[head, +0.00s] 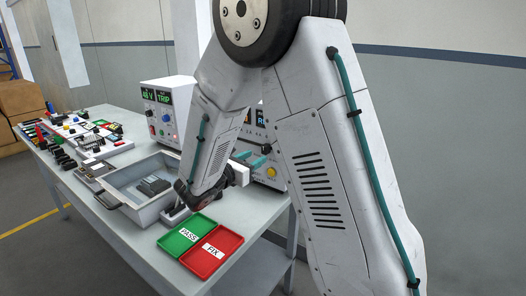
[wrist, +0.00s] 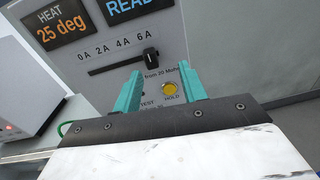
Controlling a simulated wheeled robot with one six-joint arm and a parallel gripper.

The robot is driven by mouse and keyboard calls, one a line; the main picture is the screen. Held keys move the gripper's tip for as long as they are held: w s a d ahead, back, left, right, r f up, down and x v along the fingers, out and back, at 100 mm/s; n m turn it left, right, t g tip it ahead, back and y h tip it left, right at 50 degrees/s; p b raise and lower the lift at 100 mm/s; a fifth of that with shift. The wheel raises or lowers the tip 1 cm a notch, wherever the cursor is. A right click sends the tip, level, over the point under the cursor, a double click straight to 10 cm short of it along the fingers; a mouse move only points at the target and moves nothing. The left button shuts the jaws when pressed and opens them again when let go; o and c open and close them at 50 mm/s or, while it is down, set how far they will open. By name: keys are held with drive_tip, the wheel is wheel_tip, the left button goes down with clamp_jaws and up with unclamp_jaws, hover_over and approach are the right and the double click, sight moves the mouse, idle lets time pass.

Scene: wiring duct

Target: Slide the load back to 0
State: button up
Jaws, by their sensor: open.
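The load slider's black knob (wrist: 151,57) sits at the right end of its slot (wrist: 112,67), by the 6 A mark; the 0 A mark is at the left end. The slider is on the grey front panel of a tester (wrist: 172,42), which also shows partly behind my arm in the head view (head: 272,180). My gripper (wrist: 160,68) is open, with its two teal fingers pointing at the panel just below the knob. Nothing is between the fingertips that I can see held. The fingers also show in the head view (head: 253,157). Whether they touch the panel cannot be told.
A yellow HOLD button (wrist: 169,88) is on the panel, seen between my fingers. A power supply showing TRIP (head: 168,110) stands left of the tester. A grey tray (head: 127,185), a green PASS tray (head: 176,244) and a red FIX tray (head: 202,265) are on the bench.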

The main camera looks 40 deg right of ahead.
sight(263, 150)
drive_tip(key=shift+n+t, duration=0.5)
drive_tip(key=x, duration=0.2)
drive_tip(key=w+x, duration=0.1)
drive_tip(key=x, duration=0.4)
drive_tip(key=shift+w+d+f, duration=0.1)
drive_tip(key=shift+w+f, duration=0.2)
drive_tip(key=shift+c, duration=0.3)
clamp_jaws()
drive_tip(key=shift+w, duration=0.1)
